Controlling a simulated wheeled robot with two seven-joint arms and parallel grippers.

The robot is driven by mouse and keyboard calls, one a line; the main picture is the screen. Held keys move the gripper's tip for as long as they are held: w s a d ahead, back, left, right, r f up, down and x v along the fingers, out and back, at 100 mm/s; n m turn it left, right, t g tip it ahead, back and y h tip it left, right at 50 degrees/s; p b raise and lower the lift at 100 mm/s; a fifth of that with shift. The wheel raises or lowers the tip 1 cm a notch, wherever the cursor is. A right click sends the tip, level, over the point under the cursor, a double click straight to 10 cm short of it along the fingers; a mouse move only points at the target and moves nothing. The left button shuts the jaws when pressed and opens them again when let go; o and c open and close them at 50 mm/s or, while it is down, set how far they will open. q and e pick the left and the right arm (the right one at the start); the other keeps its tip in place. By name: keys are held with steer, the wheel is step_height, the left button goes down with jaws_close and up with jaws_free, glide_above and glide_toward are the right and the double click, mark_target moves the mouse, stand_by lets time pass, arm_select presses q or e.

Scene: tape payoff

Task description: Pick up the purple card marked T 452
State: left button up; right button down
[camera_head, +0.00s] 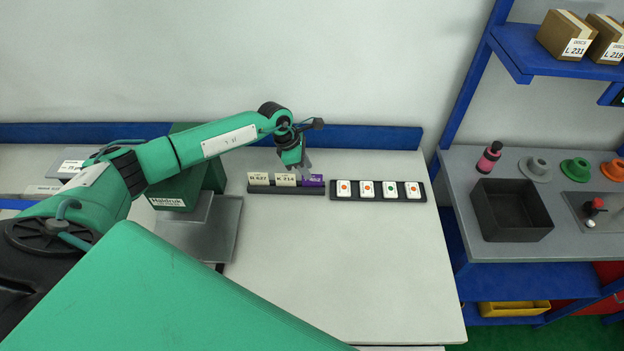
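The purple card (316,181) stands at the right end of a dark card rack (285,190) near the back of the white table. Its label is partly hidden, and only the end of the marking, about 452, shows. Two cream cards stand to its left, one marked K 214 (286,180) and one that seems to read R 427 (259,178). My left gripper (304,171) points down at the purple card, with its fingers at the card's left part. The view is too small to tell whether the fingers hold it. My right gripper is not in view.
A dark strip (378,197) with several white tiles lies just right of the rack. A green machine (182,185) with a grey tray (228,222) stands left. The table front (350,270) is clear. A side bench holds a black bin (511,236).

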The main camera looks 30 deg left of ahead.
mark_target(317, 180)
arm_select(q)
steer(key=p+x, duration=0.2)
steer(key=x, duration=0.1)
steer(key=shift+s+d, duration=0.15)
steer(key=shift+d, duration=0.15)
steer(key=shift+d+f, duration=0.1)
steer(key=shift+f, duration=0.4)
steer(key=c, duration=0.6)
jaws_close()
steer(key=shift+r, duration=0.1)
